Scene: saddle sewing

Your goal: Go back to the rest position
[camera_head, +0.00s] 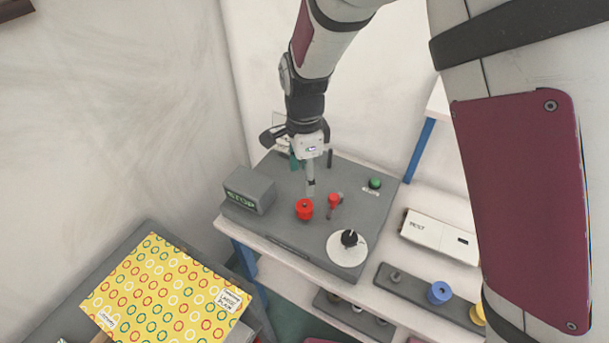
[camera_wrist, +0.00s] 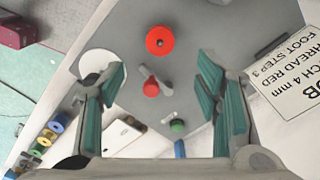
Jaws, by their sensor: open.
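My gripper (camera_head: 303,163) hangs over the back of the grey machine panel (camera_head: 285,225), with its fingers partly hidden in the head view. In the wrist view my gripper (camera_wrist: 160,84) is open, its two teal-padded fingers wide apart with nothing held between them. Below and between them show a red round knob (camera_wrist: 160,41), a small red-capped lever (camera_wrist: 151,88) and a green button (camera_wrist: 177,126). The same red knob (camera_head: 304,209), red lever (camera_head: 334,200) and green button (camera_head: 375,183) stand on the panel in the head view.
A box marked STOP (camera_head: 250,190) sits at the panel's left edge. A black knob on a white disc (camera_head: 348,255) is at the front. A white box (camera_head: 440,237) and spools, including a blue one (camera_head: 439,292), lie right. A yellow patterned board (camera_head: 165,290) lies front left.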

